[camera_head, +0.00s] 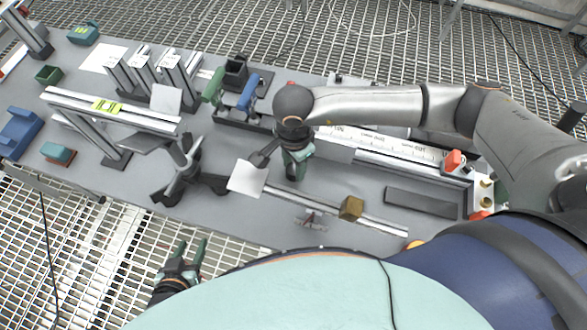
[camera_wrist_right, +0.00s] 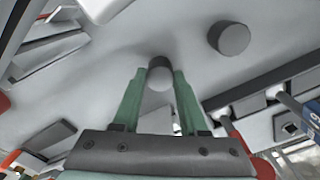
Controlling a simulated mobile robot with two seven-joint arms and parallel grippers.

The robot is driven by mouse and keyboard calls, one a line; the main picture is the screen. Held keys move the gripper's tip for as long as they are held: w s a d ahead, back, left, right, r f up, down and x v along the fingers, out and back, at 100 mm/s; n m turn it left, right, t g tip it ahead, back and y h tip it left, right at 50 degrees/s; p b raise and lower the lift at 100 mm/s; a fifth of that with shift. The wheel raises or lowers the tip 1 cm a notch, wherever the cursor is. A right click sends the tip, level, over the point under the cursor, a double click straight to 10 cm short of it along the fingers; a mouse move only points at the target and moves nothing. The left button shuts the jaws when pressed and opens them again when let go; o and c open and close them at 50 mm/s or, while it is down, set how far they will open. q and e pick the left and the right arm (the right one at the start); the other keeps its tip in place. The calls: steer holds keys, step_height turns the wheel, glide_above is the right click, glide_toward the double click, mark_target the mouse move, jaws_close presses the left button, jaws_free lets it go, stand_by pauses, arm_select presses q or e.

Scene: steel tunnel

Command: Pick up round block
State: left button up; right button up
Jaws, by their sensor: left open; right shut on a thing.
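The round block (camera_wrist_right: 160,76), a small grey cylinder with a dark side, sits between the green fingertips of my right gripper (camera_wrist_right: 160,84) in the right wrist view. The fingers are shut on it from both sides. In the head view my right gripper (camera_head: 294,170) points down at the bench, and the block is not clearly visible there. I cannot tell whether the block touches the bench top. My left gripper (camera_head: 184,258) is open and empty, in front of the bench over the grating.
A dark round piece (camera_wrist_right: 229,38) lies near the held block. On the bench (camera_head: 315,180), a white card (camera_head: 247,178), a black stand (camera_head: 187,172) and a brown block (camera_head: 351,208) on a metal rail are close by. A long ruler rail (camera_head: 390,145) lies to the right.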

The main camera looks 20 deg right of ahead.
jaws_close()
